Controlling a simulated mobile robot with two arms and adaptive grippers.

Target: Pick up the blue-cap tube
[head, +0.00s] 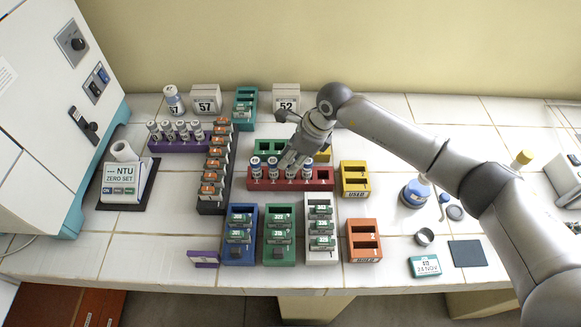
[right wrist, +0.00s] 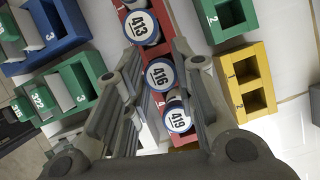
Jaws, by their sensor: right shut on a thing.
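A red rack (head: 322,184) stands mid-bench and holds several blue-cap tubes in a row. One blue-cap tube (head: 255,165) stands at its left end, clear of the gripper. My right gripper (head: 291,158) reaches down over the rack's right half. In the right wrist view the blue-cap tube labelled 416 (right wrist: 161,74) lies between my right fingers (right wrist: 157,68), which are shut on it; it appears to be still in the rack. Tubes 413 (right wrist: 141,27) and 419 (right wrist: 178,117) stand on either side of it. My left gripper is not in view.
A purple rack (head: 178,147) with white tubes and a dark rack (head: 211,207) with orange-marked items are left. A yellow rack (head: 354,193) is close right. Blue (head: 240,257), green (head: 279,257), white (head: 320,257) and orange (head: 364,256) racks line the front.

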